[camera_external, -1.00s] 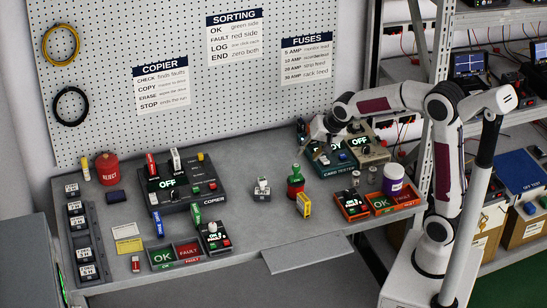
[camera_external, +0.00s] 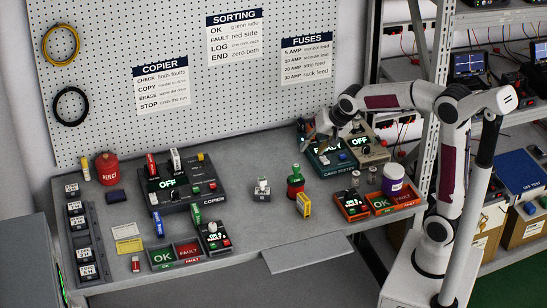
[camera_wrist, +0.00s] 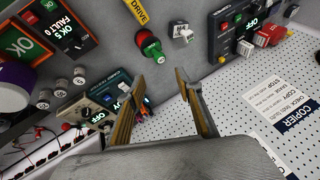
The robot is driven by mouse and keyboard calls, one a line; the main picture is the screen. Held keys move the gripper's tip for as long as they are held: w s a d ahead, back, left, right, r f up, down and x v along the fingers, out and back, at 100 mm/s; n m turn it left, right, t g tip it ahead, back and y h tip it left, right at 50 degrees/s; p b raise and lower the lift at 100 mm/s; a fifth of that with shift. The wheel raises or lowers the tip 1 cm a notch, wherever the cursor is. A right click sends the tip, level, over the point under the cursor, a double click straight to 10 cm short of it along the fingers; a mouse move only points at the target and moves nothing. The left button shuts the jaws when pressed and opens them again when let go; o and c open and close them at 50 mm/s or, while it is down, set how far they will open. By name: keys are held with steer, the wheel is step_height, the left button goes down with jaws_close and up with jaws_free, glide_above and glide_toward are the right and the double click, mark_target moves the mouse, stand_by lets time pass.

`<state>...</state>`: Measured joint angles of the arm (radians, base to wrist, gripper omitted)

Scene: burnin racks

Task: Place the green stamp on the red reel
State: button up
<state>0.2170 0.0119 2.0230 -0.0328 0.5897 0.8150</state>
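The green stamp (camera_external: 295,171) is a small upright bottle-like piece in the middle of the bench. In the wrist view the green stamp (camera_wrist: 152,49) and red part (camera_wrist: 145,36) lie beyond my fingertips.
A yellow drive (camera_external: 304,205) and a grey block with a white top (camera_external: 262,189) stand close to the stamp. The copier (camera_external: 184,187) is left; a purple-and-white tub (camera_external: 393,180) is right. The front-middle bench is clear.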

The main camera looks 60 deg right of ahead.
steer(key=shift+s+a, duration=0.1)
steer(key=s+a+n, duration=0.3)
steer(key=s+n, duration=0.1)
steer(key=s, duration=0.4)
steer(key=s+a+n+y, duration=0.1)
steer(key=s+a+n, duration=0.2)
steer(key=s, duration=0.6)
steer(key=s+a+r+n, duration=0.1)
steer(key=s+a+n, duration=0.3)
steer(key=s, duration=0.4)
steer(key=shift+s+a+n+y, duration=0.25)
steer(key=shift+a+n+y, duration=0.05)
steer(key=shift+a, duration=0.15)
